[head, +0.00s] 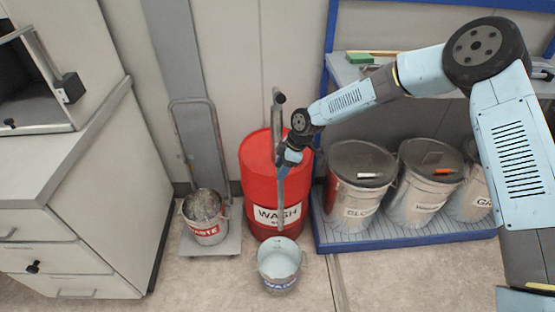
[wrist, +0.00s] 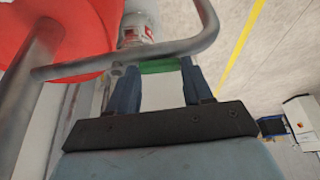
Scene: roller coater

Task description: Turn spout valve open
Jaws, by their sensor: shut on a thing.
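The red drum (head: 255,165) labelled WASH stands upright on the floor, with a grey pipe (head: 277,112) rising from its top. My gripper (head: 288,158) is at the front of the drum and hides part of the pipework there. In the wrist view my gripper (wrist: 158,72) is shut on a green piece (wrist: 158,66), which looks like the spout valve's handle. The curved grey pipe (wrist: 130,55) passes close in front of my fingers. The open wash bucket (head: 279,265) stands on the floor below the front of the drum. I cannot tell the valve's exact angle.
A waste bucket (head: 206,215) sits on a hand trolley (head: 212,246) at the left. Several lidded grey bins (head: 425,200) stand on a blue-edged rack (head: 400,240) at the right. A drawer cabinet (head: 75,220) fills the left side. Floor in front is clear.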

